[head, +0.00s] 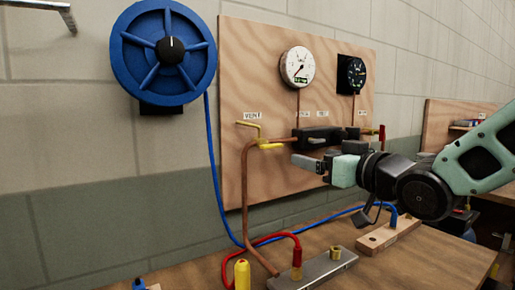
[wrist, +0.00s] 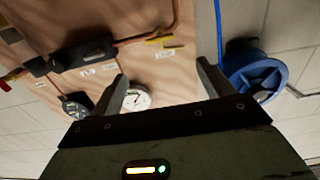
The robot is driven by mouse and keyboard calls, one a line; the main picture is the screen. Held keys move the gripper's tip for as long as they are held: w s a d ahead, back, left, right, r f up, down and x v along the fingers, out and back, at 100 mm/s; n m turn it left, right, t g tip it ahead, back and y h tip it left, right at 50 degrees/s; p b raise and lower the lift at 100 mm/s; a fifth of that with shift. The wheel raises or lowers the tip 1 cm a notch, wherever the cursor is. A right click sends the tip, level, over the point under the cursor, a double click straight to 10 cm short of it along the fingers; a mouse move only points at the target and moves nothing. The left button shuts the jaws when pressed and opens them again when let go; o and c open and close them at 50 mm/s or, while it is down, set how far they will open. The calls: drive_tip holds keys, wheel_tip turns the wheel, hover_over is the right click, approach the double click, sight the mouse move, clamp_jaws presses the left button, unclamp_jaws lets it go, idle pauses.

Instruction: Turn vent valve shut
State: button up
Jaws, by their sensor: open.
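The vent valve (head: 267,145) is a small yellow fitting on the copper pipe at the plywood panel's left side. Its thin yellow handle (head: 248,125) rises from it and bends left, just below a "VENT" label (head: 252,115). The valve and handle also show upside down in the wrist view (wrist: 160,41), beyond the fingertips. My gripper (head: 318,163) is open and empty, in front of the panel, to the right of and slightly below the valve. In the wrist view my gripper's two fingers (wrist: 162,72) stand wide apart, with nothing between them touching.
A black manifold block (head: 317,134) is on the panel (head: 235,75). A white gauge (head: 297,66) and a dark gauge (head: 351,74) sit above. A blue hose reel (head: 128,63) hangs left. Red and blue hoses cross the bench (head: 410,265) below.

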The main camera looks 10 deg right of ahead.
drive_tip(key=p, duration=1)
approach(274, 145)
drive_tip(key=p+x, duration=0.2)
drive_tip(key=x, duration=0.9)
drive_tip(key=c, duration=1)
